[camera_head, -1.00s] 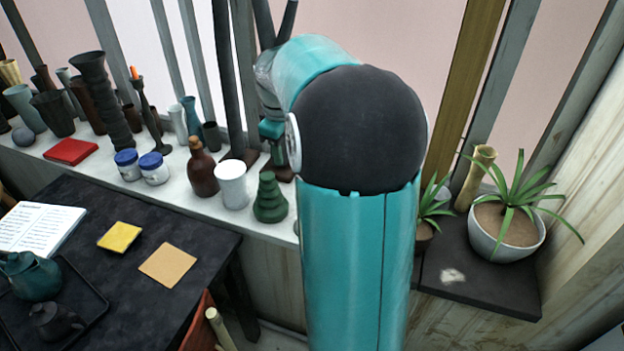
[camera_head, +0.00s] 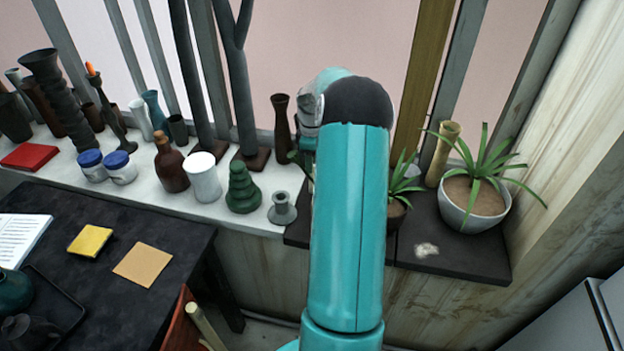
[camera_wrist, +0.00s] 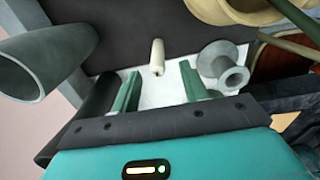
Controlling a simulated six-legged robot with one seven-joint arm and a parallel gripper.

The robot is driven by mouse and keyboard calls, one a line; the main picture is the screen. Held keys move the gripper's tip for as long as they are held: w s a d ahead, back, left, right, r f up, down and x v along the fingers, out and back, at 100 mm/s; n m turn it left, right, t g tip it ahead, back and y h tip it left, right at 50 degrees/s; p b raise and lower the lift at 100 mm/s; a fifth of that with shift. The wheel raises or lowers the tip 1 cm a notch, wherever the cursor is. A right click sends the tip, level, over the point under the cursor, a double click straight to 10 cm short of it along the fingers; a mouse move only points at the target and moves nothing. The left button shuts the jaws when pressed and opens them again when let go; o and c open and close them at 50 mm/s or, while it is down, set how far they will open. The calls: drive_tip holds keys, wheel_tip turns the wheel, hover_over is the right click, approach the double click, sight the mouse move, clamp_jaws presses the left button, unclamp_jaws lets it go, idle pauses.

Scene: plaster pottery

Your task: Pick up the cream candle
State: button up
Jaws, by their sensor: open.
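The cream candle (camera_wrist: 157,56) shows in the wrist view as a small pale cylinder just beyond my gripper's fingertips. Its near end faces the gap between the fingers, over the edge where the white surface meets a dark one. My gripper (camera_wrist: 160,72) is open, with one green finger on each side of the gap and nothing between them. I cannot tell whether the candle stands or lies. In the head view my arm hides the candle and the gripper's fingers.
A grey candle holder (camera_head: 282,209) stands close to the right finger; it also shows in the wrist view (camera_wrist: 226,66). A grey vase (camera_wrist: 48,55) is left of the gripper. A green stacked ornament (camera_head: 243,190), white cup (camera_head: 203,178) and potted plant (camera_head: 474,200) stand along the ledge.

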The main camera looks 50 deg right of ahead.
wheel_tip(320, 180, down, 6)
drive_tip(key=shift+w+d+r, duration=0.1)
drive_tip(key=shift+d, duration=0.05)
clamp_jaws()
idle(0.3)
